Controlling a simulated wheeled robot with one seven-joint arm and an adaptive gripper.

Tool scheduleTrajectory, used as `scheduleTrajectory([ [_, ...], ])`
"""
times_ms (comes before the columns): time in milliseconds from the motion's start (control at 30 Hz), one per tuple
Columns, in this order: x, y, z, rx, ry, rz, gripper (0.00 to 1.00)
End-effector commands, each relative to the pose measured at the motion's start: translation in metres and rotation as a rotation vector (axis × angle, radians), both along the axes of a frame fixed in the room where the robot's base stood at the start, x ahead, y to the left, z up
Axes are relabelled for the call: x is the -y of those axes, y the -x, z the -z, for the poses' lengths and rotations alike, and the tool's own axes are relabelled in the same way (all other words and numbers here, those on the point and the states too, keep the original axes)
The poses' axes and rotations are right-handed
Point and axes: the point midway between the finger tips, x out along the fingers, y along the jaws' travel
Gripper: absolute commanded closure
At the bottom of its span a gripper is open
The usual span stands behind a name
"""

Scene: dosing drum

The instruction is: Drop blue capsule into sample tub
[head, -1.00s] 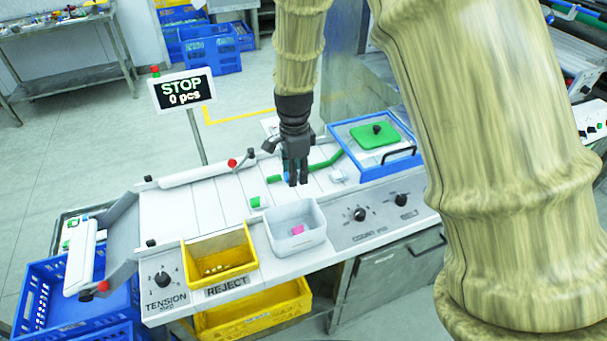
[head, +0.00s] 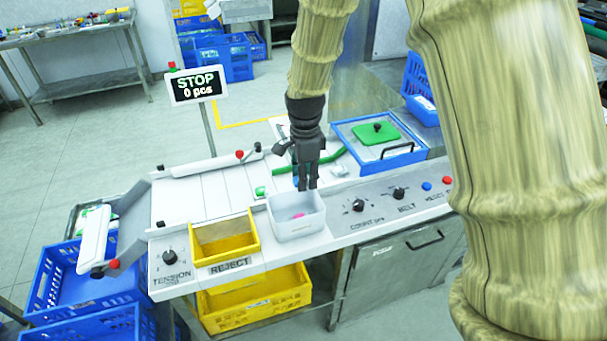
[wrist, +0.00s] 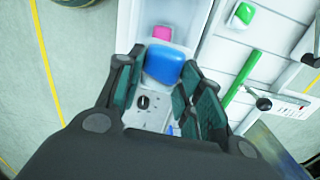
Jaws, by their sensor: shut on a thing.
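My gripper (head: 307,185) is over the rear edge of the white sample tub (head: 298,226) in the head view. In the wrist view my gripper (wrist: 166,84) is shut on the blue capsule (wrist: 164,64), which sits between its fingers. The capsule is hidden behind the fingers in the head view. The tub (wrist: 183,22) lies beyond the capsule in the wrist view, with a pink piece (wrist: 161,32) inside it. That pink piece also shows on the tub's floor in the head view (head: 298,216).
The yellow reject bin (head: 226,243) stands left of the tub. A blue-framed box with a green lid (head: 381,134) is at the right. A green guide bar (head: 332,157) crosses the belt.

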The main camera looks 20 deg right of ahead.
Motion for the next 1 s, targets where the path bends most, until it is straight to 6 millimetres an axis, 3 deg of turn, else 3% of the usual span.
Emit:
scheduleTrajectory([
  [33, 0.000, 0.000, 0.010, 0.000, -0.001, 0.000, 0.77],
  [200, -0.001, 0.000, 0.021, 0.001, 0.000, -0.001, 0.77],
  [567, -0.002, -0.001, 0.023, 0.001, 0.001, -0.003, 0.77],
  [600, -0.003, -0.001, 0.023, 0.001, 0.001, -0.004, 0.60],
  [733, -0.003, -0.001, 0.023, 0.000, 0.000, -0.004, 0.38],
  [1000, -0.003, -0.001, 0.023, 0.000, 0.000, -0.004, 0.38],
])
